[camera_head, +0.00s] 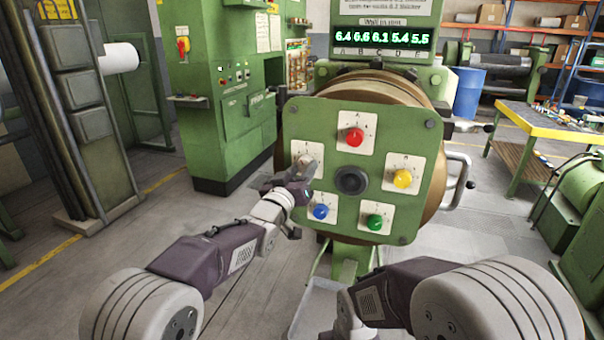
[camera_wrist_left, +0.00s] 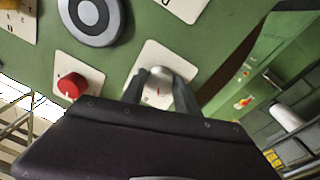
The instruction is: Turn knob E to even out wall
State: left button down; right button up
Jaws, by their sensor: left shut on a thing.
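The green knob panel (camera_head: 300,120) faces me on the round brown die head. The white knob, E by its place on the panel's left (camera_head: 306,160), is partly hidden by my left gripper (camera_head: 306,176). In the left wrist view the white knob (camera_wrist_left: 158,73) with a red mark sits between the fingers of my left gripper (camera_wrist_left: 160,88), which is shut on it. The red knob (camera_head: 355,137), yellow knob (camera_head: 402,178), green knob (camera_head: 374,222) and blue knob (camera_head: 320,211) are free. The wall display (camera_head: 383,38) reads 6.4, 6.6, 6.1, 5.4, 5.5. My right gripper is out of view.
A black round centre piece (camera_head: 351,180) stands out among the knobs. A curved metal handle (camera_head: 460,182) juts out on the panel's right. A yellow-edged workbench (camera_head: 545,128) and a blue barrel (camera_head: 469,92) stand further right. The floor left of the panel is open.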

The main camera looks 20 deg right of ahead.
pick_arm(q)
jog(key=shift+f+n+b, duration=0.2)
jog(key=shift+n+b, duration=0.1)
jog(key=shift+n, duration=0.7)
jog(key=c, duration=0.9)
grip_release()
jog(key=shift+d+r, duration=0.1)
jog(key=shift+s, duration=0.15)
jog(key=b+v, duration=0.2)
jog(key=v, duration=0.6)
jog(key=shift+s+a+b, duration=0.25)
jog(key=shift+s+b, duration=0.05)
jog(key=shift+s, duration=0.1)
